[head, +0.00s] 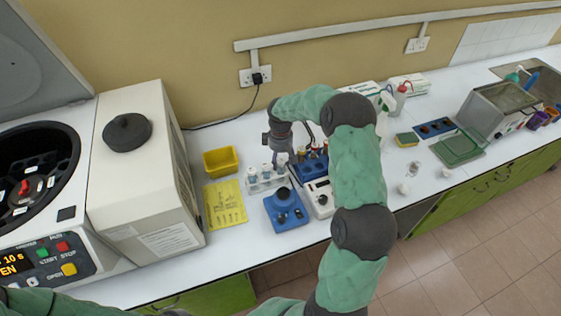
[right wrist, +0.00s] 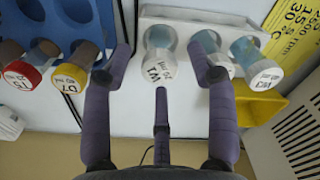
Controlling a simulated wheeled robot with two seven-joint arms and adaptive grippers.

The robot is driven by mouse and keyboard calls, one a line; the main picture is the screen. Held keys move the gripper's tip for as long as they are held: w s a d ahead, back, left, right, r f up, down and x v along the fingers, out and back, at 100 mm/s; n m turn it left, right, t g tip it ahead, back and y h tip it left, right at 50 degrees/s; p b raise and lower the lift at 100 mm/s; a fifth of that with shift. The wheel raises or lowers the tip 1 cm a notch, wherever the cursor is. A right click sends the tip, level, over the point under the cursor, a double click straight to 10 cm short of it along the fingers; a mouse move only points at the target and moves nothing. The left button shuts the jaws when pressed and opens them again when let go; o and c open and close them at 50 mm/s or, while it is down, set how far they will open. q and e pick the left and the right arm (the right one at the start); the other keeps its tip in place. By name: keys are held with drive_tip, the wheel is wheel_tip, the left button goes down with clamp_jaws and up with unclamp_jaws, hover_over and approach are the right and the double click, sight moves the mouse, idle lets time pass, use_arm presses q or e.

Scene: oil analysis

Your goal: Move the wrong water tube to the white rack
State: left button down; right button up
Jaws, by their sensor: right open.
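A white rack (head: 254,190) stands on the bench, holding tubes with white caps and pale blue contents; it also shows at the top of the right wrist view (right wrist: 185,13). A white-capped tube (right wrist: 160,68), its label seeming to read W1, sits at the rack's left end there. Two more white-capped tubes are to its right, one (right wrist: 262,77) seeming to read W3. My right gripper (head: 279,150) is above the racks. Its open fingers (right wrist: 160,75) lie around the W1 cap in the picture; contact cannot be told. My left gripper is out of view.
A blue rack (right wrist: 62,12) with red-capped and yellow-capped tubes stands close beside the white rack. A blue device (head: 285,212), yellow sheet (head: 225,204), yellow bin (head: 221,162) and large centrifuge (head: 40,180) are nearby. My right arm covers part of the bench.

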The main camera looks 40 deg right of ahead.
wheel_tip(320, 180, up, 10)
drive_tip(key=shift+r, duration=0.15)
idle(0.3)
